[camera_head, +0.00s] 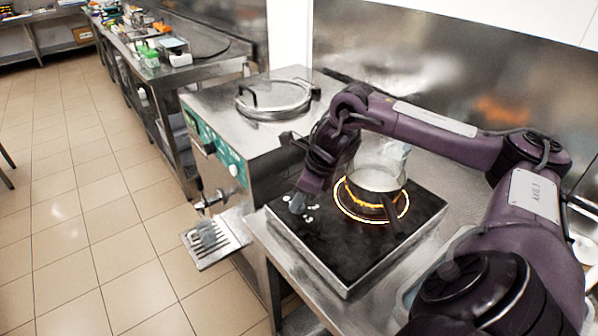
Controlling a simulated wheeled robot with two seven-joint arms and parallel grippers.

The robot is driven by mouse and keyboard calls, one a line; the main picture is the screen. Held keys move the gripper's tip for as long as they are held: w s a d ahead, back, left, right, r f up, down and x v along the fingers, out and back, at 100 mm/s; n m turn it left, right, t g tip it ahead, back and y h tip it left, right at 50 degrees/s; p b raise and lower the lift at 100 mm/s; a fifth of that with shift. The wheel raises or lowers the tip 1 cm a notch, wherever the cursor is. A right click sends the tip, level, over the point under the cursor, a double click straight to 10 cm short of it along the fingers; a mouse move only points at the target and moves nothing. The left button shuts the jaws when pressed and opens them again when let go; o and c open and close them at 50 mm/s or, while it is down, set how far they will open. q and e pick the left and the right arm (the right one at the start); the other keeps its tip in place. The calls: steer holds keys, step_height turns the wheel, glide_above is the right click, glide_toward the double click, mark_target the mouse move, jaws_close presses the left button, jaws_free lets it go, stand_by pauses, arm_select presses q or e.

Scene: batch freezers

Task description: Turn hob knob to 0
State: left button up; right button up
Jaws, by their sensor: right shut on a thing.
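The hob (345,268) is a flat black cooktop with a steel rim. One round zone glows orange and yellow under a pot (376,178) with shiny sides and a dark handle pointing toward the front. My right gripper (297,204) reaches down from above to the left corner of the hob's top, beside small white markings (312,208). It is shut on the hob knob, which is mostly hidden by the fingers, so its setting cannot be read. My left gripper is not in view.
A steel batch freezer (236,178) with a round lid (273,98) and a green panel stands left of the hob. Its drip tray (215,240) juts out at the front. A steel wall stands behind. Tiled floor is clear at left.

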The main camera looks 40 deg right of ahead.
steer(key=n, duration=0.2)
steer(key=n+p, duration=0.1)
steer(key=shift+w+d+r+g+y, duration=0.15)
steer(key=shift+r+g+y, duration=0.1)
steer(key=shift+g+y, duration=0.15)
steer(key=shift+r+n+p, duration=0.1)
steer(key=shift+n+p, duration=0.55)
steer(key=shift+n, duration=0.15)
steer(key=n+g+y+p, duration=0.1)
steer(key=n+p, duration=0.2)
steer(key=shift+w+g, duration=0.1)
steer(key=shift+g, duration=0.2)
steer(key=shift+n+g+p, duration=0.5)
steer(key=shift+n+p, duration=0.5)
steer(key=shift+n, duration=0.4)
steer(key=shift+f+n, duration=0.2)
steer(key=shift+n, duration=0.1)
steer(key=o, duration=1)
steer(key=shift+d+f, duration=0.1)
